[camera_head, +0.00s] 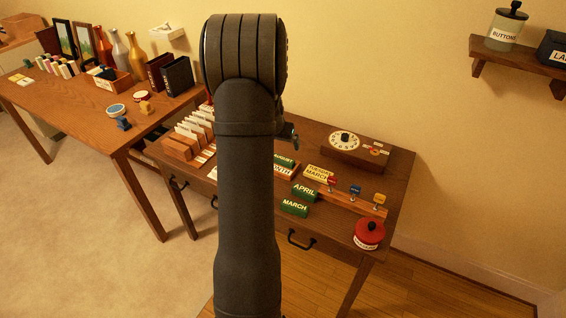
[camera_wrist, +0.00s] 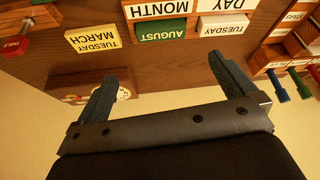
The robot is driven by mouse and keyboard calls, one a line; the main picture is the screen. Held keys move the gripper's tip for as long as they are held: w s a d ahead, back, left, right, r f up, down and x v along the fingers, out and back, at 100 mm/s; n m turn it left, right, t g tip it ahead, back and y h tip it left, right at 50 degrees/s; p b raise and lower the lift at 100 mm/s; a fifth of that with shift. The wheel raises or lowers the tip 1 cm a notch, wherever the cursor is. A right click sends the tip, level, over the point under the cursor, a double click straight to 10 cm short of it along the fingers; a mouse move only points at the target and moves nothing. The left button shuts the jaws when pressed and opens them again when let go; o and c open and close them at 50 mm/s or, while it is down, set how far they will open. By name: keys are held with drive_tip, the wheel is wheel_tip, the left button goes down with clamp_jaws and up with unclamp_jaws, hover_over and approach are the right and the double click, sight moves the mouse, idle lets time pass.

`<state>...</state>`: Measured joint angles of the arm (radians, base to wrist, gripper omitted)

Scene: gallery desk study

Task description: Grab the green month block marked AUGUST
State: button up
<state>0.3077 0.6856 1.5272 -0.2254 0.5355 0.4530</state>
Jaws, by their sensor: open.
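The green AUGUST block (camera_wrist: 162,31) shows upside down at the top middle of the wrist view, against the white MONTH block (camera_wrist: 158,8). In the head view the AUGUST block (camera_head: 286,160) is partly hidden behind my arm. My gripper (camera_wrist: 163,68) is open, with nothing between its fingers. In the wrist picture the fingers reach up toward the AUGUST block from below and are apart from it. In the head view my gripper is mostly hidden behind my arm.
Green APRIL (camera_head: 304,191) and MARCH (camera_head: 294,207) blocks lie in front. A TUESDAY MARCH plaque (camera_wrist: 93,38) and a white TUESDAY block (camera_wrist: 225,25) flank AUGUST. A dial box (camera_head: 352,152) stands at the back, a red pot (camera_head: 369,234) at the right corner.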

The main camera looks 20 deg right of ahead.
drive_tip(key=x, duration=0.7)
drive_tip(key=shift+f, duration=0.15)
drive_tip(key=shift+x, duration=2.65)
drive_tip(key=shift+a, duration=0.1)
drive_tip(key=c, duration=0.8)
